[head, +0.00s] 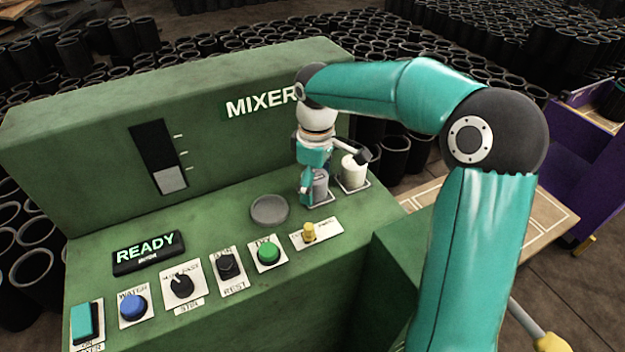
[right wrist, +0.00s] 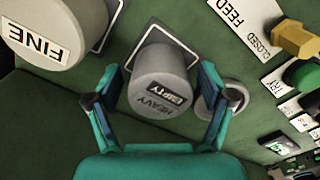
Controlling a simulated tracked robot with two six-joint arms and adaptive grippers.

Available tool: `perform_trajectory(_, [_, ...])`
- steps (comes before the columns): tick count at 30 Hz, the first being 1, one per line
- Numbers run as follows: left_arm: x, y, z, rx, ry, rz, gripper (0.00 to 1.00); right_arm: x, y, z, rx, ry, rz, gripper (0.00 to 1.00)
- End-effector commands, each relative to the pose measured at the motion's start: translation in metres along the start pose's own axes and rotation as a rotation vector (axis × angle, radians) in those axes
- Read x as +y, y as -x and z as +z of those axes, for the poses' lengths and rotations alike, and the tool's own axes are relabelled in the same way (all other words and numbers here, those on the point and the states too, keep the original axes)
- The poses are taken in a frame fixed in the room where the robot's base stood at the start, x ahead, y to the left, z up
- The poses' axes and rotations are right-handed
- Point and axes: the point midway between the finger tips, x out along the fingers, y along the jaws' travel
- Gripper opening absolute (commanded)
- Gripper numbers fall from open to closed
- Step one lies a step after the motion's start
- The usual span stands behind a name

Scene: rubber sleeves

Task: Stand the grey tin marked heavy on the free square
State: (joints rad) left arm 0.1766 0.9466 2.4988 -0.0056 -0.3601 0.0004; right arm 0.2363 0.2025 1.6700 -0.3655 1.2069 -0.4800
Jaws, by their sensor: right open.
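The grey tin (right wrist: 165,72) has a HEAVY label and a small black plate that seems to read EMPTY. It is upright on a white-outlined square of the green mixer console. My right gripper (right wrist: 160,88) is open, with one finger on each side of the tin and small gaps showing. In the head view the right gripper (head: 311,180) partly hides the grey tin (head: 321,184). A whitish tin marked FINE (right wrist: 55,30) stands on the neighbouring square; it also shows in the head view (head: 354,174). I see no empty square. My left gripper is out of view.
A round grey disc (head: 270,209) lies on the console close to the grey tin. A yellow feed knob (head: 309,232), a green button (head: 268,252) and other controls line the front. The READY display (head: 147,252) is lit. The mixer's tall back wall (head: 80,160) rises behind.

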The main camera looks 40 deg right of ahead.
Motion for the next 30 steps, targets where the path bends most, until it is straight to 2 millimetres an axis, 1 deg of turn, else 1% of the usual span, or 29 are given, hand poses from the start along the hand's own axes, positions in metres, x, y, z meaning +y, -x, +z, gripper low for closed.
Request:
perform_trajectory(5, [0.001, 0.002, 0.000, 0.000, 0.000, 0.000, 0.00, 0.000, 0.010, -0.001, 0.002, 0.000, 0.001, 0.81])
perform_trajectory(8, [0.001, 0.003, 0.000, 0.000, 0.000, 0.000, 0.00, 0.000, 0.024, -0.001, 0.003, 0.000, 0.002, 0.81])
perform_trajectory(15, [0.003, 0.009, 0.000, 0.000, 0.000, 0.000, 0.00, 0.000, 0.073, -0.002, 0.005, 0.001, 0.003, 0.81])
perform_trajectory(21, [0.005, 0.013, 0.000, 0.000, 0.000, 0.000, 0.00, 0.000, 0.107, -0.002, 0.003, 0.002, 0.002, 0.81])
perform_trajectory(25, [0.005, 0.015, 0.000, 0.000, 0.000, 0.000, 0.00, 0.000, 0.118, -0.001, 0.001, 0.003, 0.001, 0.81])
perform_trajectory(30, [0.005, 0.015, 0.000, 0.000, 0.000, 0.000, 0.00, -0.001, 0.122, -0.001, 0.000, 0.002, 0.000, 0.81])
